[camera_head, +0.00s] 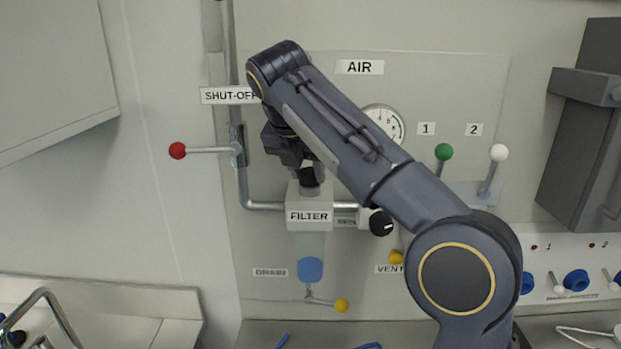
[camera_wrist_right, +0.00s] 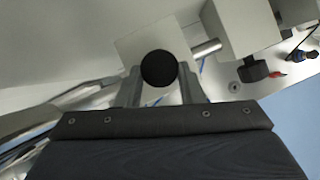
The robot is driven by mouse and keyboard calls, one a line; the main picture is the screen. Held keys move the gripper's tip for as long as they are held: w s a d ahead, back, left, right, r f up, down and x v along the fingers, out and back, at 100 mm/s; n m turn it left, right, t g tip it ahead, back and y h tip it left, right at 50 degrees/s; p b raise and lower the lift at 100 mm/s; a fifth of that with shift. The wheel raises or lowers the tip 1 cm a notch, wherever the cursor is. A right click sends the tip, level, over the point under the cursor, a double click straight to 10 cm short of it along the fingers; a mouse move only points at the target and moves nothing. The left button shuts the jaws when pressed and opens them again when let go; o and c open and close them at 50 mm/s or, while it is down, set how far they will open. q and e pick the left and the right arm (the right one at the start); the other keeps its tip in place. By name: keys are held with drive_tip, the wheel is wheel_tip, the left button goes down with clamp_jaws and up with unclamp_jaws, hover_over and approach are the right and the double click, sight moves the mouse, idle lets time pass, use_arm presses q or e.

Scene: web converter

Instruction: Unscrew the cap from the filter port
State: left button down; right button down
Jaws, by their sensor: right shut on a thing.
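The black cap (camera_head: 310,177) sits on top of the filter port, on the pale block of the filter housing (camera_head: 309,198) labelled FILTER. My right gripper (camera_head: 307,168) comes down from above with its fingers around the cap. In the right wrist view the round black cap (camera_wrist_right: 159,68) lies between the two fingers of my right gripper (camera_wrist_right: 160,75), which is shut on it. The light filter block (camera_wrist_right: 140,40) shows behind the cap. The cap's threads and the port opening are hidden. My left gripper is not in view.
A red-knobbed shut-off lever (camera_head: 178,151) is left of the filter, beside a grey pipe (camera_head: 243,185). A black regulator knob (camera_head: 381,223) is close at the right. Below are a blue drain part (camera_head: 310,270) and a yellow knob (camera_head: 341,306). A gauge (camera_head: 390,122) is partly behind my arm.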

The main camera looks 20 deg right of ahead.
drive_tip(key=n, duration=0.1)
drive_tip(key=n+y, duration=0.1)
drive_tip(key=n, duration=0.1)
drive_tip(key=shift+s+d+t, duration=0.15)
drive_tip(key=shift+d+t, duration=0.1)
drive_tip(key=shift+t, duration=0.15)
drive_tip(key=shift+a+n+y, duration=0.1)
drive_tip(key=shift+n+y, duration=0.3)
drive_tip(key=shift+n, duration=0.2)
drive_tip(key=n, duration=0.1)
drive_tip(key=n+y, duration=0.1)
drive_tip(key=shift+s+d+n+t, duration=0.1)
drive_tip(key=shift+d+n+t, duration=0.2)
drive_tip(key=shift+n+y, duration=0.5)
drive_tip(key=shift+n, duration=0.2)
drive_tip(key=c, duration=1.1)
unclamp_jaws()
drive_tip(key=shift+o, duration=0.2)
